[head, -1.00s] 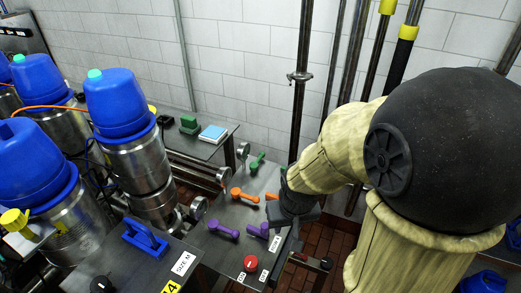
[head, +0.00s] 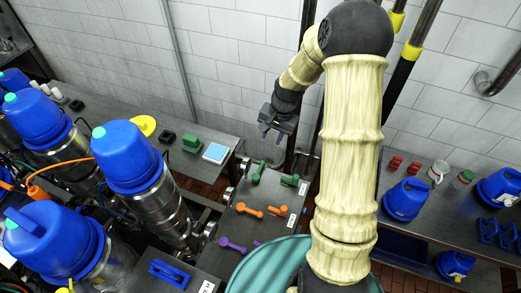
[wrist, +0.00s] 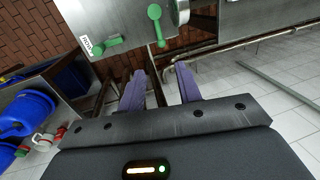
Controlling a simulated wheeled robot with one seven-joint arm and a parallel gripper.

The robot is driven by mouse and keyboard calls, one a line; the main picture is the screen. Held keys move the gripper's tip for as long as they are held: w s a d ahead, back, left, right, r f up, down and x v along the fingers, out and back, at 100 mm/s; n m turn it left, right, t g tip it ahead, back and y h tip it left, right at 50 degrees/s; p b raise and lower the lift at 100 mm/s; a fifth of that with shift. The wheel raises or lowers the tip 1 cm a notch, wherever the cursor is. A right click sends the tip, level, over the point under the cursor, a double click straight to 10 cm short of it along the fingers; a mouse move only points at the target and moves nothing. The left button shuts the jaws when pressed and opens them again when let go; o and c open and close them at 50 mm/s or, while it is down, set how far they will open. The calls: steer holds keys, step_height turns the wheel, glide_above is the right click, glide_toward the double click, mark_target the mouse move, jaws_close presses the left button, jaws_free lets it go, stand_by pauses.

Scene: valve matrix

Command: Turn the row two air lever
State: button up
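The valve panel (head: 262,190) carries paired levers in three rows. The far row has a green left lever (head: 258,172) and a green right lever (head: 290,181). The middle row has an orange left lever (head: 250,210) and an orange right lever (head: 278,211). The near row has a purple left lever (head: 232,244) and a right one partly hidden. I cannot read which is air. My gripper (head: 274,132) is up beyond the green row, touching nothing. In the wrist view my gripper (wrist: 162,82) has its fingers apart and empty, with green levers (wrist: 155,25) past the tips.
Left of the panel stand steel vessels with blue caps (head: 124,158). A bench (head: 225,147) with a blue-white box is at its far left. Dark vertical pipes (head: 305,130) stand close beside my gripper. A right-hand bench (head: 425,205) holds blue containers.

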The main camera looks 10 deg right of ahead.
mark_target(261, 167)
steer(key=a+f+b, duration=0.1)
steer(key=f+b, duration=0.3)
steer(key=f, duration=0.1)
steer(key=w+a+f+b, duration=0.1)
steer(key=f+b, duration=0.3)
steer(key=f, duration=0.2)
steer(key=a+f+b, duration=0.1)
steer(key=f+b, duration=0.3)
steer(key=f, duration=0.2)
steer(key=shift+w, duration=0.2)
jaws_close()
